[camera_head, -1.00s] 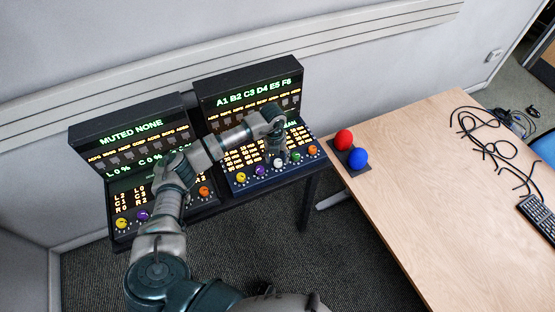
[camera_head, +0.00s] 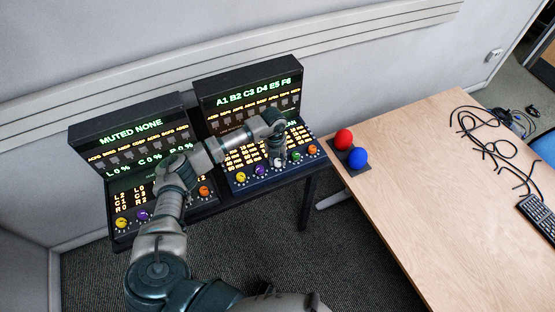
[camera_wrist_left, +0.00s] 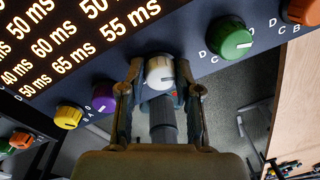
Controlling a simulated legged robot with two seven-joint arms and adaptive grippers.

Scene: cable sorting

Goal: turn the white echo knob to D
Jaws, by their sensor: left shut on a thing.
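The white echo knob (camera_wrist_left: 159,72) is on the front panel of the right console (camera_head: 250,150), between the purple knob (camera_wrist_left: 104,98) and the green knob (camera_wrist_left: 231,38). My left gripper (camera_wrist_left: 160,88) is shut on the white knob, with one finger on each side of it in the left wrist view. In the head view the white knob (camera_head: 277,162) shows just under my left gripper (camera_head: 276,150). The letter its mark points to is hidden by the fingers. My right gripper is in neither view.
A yellow knob (camera_wrist_left: 68,117) and an orange knob (camera_wrist_left: 302,10) sit at the ends of the same row. The left console (camera_head: 130,150) stands beside it.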

